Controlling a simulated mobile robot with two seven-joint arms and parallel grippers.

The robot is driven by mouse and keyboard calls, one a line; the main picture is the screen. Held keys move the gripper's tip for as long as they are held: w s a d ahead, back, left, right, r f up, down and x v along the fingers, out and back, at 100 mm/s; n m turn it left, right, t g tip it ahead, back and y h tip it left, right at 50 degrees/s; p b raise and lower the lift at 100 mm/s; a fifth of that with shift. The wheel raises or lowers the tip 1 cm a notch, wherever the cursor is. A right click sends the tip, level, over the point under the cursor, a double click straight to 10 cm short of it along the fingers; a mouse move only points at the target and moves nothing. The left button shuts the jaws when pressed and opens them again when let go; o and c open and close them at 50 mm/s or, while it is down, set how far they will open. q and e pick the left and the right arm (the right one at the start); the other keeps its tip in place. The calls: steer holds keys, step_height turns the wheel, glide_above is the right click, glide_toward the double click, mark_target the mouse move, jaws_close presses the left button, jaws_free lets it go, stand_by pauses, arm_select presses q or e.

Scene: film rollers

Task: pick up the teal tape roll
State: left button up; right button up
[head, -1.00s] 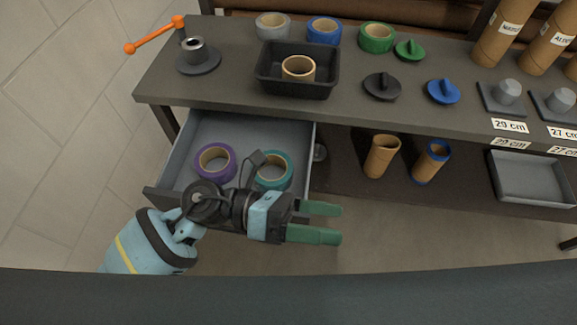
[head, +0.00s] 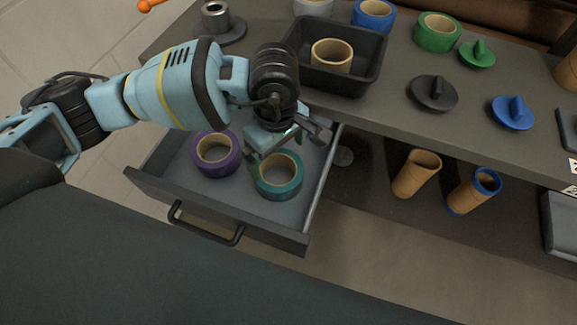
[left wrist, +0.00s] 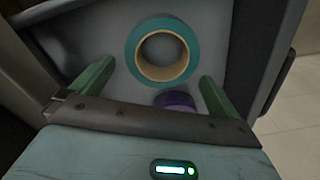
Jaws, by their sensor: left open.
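The teal tape roll (head: 283,188) lies flat in the open grey drawer, in the drawer's right part. My left gripper (head: 275,152) is above it, pointing down, and hides part of its far side. In the left wrist view the teal roll (left wrist: 190,38) lies just beyond the green fingertips, between their lines. The left gripper (left wrist: 157,70) is open with nothing between its fingers. A purple tape roll (head: 208,168) lies to the left of the teal one, and its edge shows in the left wrist view (left wrist: 175,99). My right gripper is not in view.
The drawer's front wall (head: 215,214) and side walls surround the rolls. The tabletop edge overhangs the drawer's back. A black tray (head: 300,77) with a cardboard-coloured roll (head: 332,57) stands on the table near my left arm. Cardboard tubes (head: 416,174) stand on the lower shelf.

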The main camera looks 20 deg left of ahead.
mark_target(279, 179)
arm_select(q)
steer(key=shift+s+f, duration=0.4)
steer(key=shift+f, duration=0.8)
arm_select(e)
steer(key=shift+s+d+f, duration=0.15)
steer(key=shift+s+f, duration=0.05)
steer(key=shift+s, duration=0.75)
arm_select(q)
steer(key=shift+w+f, duration=0.2)
steer(key=shift+f, duration=2.35)
steer(key=c, duration=0.8)
step_height(279, 179, up, 10)
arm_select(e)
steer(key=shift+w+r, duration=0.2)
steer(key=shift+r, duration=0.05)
